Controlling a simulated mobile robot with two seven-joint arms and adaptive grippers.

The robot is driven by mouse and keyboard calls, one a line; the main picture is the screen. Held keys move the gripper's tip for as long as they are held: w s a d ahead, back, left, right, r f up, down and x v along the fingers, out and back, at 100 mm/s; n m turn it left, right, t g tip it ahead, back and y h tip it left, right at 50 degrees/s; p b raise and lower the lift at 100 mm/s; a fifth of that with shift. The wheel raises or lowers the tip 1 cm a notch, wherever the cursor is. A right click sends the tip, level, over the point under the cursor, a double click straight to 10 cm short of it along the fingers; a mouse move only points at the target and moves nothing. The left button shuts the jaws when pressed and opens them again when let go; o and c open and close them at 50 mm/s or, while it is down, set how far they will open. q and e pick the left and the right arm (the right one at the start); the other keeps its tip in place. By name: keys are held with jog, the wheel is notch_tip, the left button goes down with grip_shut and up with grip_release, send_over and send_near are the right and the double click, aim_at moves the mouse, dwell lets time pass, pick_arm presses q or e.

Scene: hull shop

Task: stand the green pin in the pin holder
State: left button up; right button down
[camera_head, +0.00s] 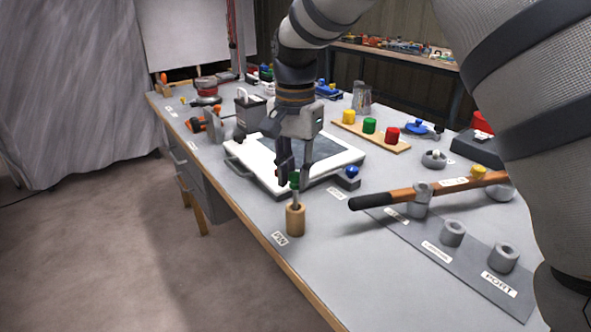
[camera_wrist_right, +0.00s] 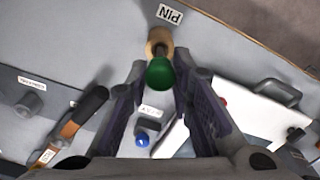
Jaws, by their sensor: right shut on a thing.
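The green pin (camera_head: 294,182) has a green head and a grey shaft, and it is upright. The pin holder (camera_head: 295,221) is a tan wooden cylinder near the bench's front edge, beside the PIN label. My right gripper (camera_head: 293,174) points down and is shut on the pin, just above the holder. The shaft's lower end meets the holder's top; I cannot tell how deep it sits. In the right wrist view the green head (camera_wrist_right: 160,74) lies between the fingertips, with the holder (camera_wrist_right: 159,40) behind it. My left gripper is not in view.
A white tray-like board (camera_head: 262,165) lies close behind the holder. A wooden strip (camera_head: 372,137) holds yellow, green and red pieces. The bench edge is close in front.

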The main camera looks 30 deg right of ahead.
aim_at(296, 209)
jog(key=shift+f, duration=2.4)
dwell(0.5)
jog(key=c, duration=1.3)
grip_release()
jog(key=o, duration=0.4)
jog(key=shift+c, duration=0.2)
jog(key=shift+r, duration=4.05)
